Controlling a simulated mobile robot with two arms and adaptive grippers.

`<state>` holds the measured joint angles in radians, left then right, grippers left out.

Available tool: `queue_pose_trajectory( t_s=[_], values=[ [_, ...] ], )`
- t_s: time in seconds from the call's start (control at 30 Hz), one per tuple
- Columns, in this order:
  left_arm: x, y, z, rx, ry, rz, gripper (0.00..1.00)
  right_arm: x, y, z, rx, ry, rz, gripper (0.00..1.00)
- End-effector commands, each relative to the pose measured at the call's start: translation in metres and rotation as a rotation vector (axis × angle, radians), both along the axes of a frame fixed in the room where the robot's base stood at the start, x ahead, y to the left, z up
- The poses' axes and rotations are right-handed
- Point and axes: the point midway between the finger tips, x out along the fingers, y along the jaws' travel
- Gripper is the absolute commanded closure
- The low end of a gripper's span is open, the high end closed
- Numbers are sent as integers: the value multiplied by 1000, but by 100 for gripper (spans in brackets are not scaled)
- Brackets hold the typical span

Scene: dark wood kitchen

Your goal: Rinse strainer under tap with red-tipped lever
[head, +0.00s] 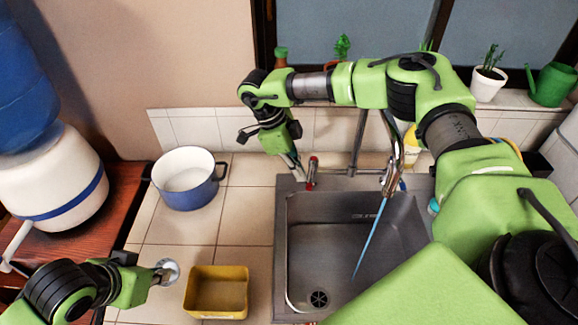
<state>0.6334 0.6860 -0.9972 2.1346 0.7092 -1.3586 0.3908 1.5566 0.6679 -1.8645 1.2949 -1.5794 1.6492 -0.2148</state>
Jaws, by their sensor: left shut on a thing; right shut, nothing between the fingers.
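My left gripper (152,274) is at the lower left, shut on a small round silver strainer (168,270). It holds the strainer left of the yellow tub, well away from the sink. My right gripper (300,172) is shut with nothing in it and points down beside the red-tipped lever (312,165) at the sink's back left corner. I cannot tell if its fingers touch the lever. The tap (392,165) stands over the sink (285,240), and a thin blue stream of water (370,240) runs from it into the basin.
A yellow tub (216,311) stands on the tiled counter between the strainer and the sink. A blue and white pot (190,197) stands behind it. A water dispenser (55,185) is at the left. My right arm spans above the sink's back. The basin is empty apart from its drain (319,298).

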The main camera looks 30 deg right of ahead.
Motion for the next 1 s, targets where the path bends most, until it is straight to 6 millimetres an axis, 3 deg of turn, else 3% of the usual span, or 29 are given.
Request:
queue_pose_trajectory(
  t_s=[0.37, 0.7, 1.0],
  values=[
    [0, 0, 0, 0, 0, 0, 100, -2, -1, -1, 0, 0, 6, 100],
    [0, 0, -3, 0, 0, 0, 100, -15, -10, -1, 0, 1, 197, 100],
    [0, 0, -3, 0, 0, 0, 100, -15, -10, 0, -2, 0, 210, 100]
  ],
)
